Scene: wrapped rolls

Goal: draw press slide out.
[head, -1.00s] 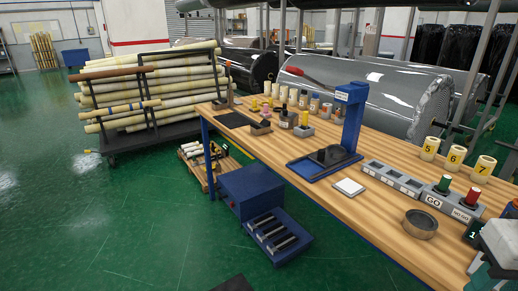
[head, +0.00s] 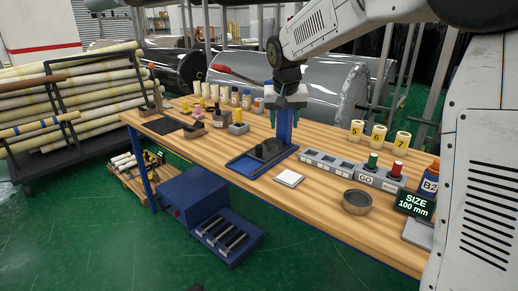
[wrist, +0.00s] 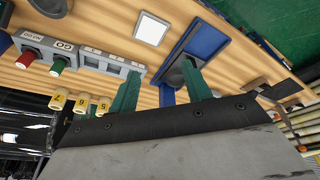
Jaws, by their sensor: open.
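The blue press stands on the wooden bench, its upright (head: 284,130) partly hidden behind my gripper in the head view. Its flat blue base or slide (head: 240,167) reaches toward the bench's front edge and carries a dark round block (head: 266,150). I cannot tell where the slide ends and the base begins. In the wrist view the blue plate (wrist: 207,42) lies beyond the fingers. My gripper (head: 283,118) has two green fingers, apart and empty, above the press base near the upright. It also shows in the wrist view (wrist: 160,85).
A white square pad (head: 289,178) and a round dish (head: 356,202) lie right of the press. A grey compartment tray (head: 330,164), the GO button (head: 367,170) and numbered rolls (head: 378,136) stand further right. Small bottles and rolls stand left. A blue cabinet (head: 192,190) is below.

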